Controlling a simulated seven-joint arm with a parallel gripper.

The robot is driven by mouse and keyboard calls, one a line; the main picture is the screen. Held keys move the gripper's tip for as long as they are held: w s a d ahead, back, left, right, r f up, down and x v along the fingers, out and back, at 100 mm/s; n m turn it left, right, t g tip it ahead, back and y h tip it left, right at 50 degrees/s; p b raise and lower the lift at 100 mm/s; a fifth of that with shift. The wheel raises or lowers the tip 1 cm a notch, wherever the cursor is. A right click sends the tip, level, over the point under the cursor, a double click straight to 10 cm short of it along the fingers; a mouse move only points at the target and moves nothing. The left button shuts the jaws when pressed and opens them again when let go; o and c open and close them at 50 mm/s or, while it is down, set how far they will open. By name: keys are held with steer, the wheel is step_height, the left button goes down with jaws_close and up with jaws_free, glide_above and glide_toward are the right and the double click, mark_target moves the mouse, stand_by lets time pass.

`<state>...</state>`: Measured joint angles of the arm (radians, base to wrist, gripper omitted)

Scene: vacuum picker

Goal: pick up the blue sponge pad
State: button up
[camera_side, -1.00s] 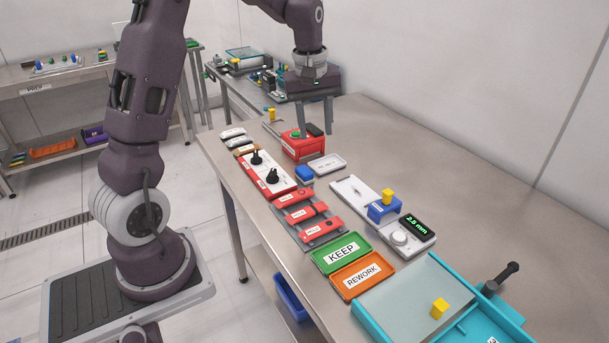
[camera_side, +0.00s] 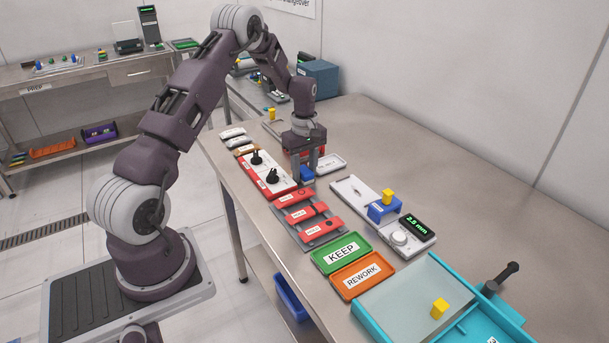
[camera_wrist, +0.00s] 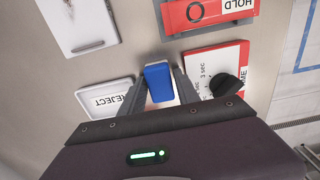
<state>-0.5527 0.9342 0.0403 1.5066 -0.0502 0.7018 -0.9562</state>
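The blue sponge pad (camera_side: 307,175) is on the steel table beside the red-and-white panel with black knobs. In the side view, my gripper (camera_side: 305,176) points down over it, and its fingers partly hide the pad. In the wrist view, the pad (camera_wrist: 158,80) shows as a blue block between the two fingertips (camera_wrist: 159,84), one on each side. The fingers look spread around the pad. Whether they touch its sides is hard to tell.
A white REJECT tray (camera_wrist: 106,97) lies close on one side of the pad, and the knob panel (camera_wrist: 222,70) on the other. A red box (camera_side: 292,151) stands behind the gripper. Red HOLD plates (camera_side: 301,213) lie in front. The table's right side (camera_side: 450,180) is clear.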

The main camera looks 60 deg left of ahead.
mark_target(304, 169)
jaws_close()
step_height(304, 169, up, 10)
steer(key=shift+r, duration=0.1)
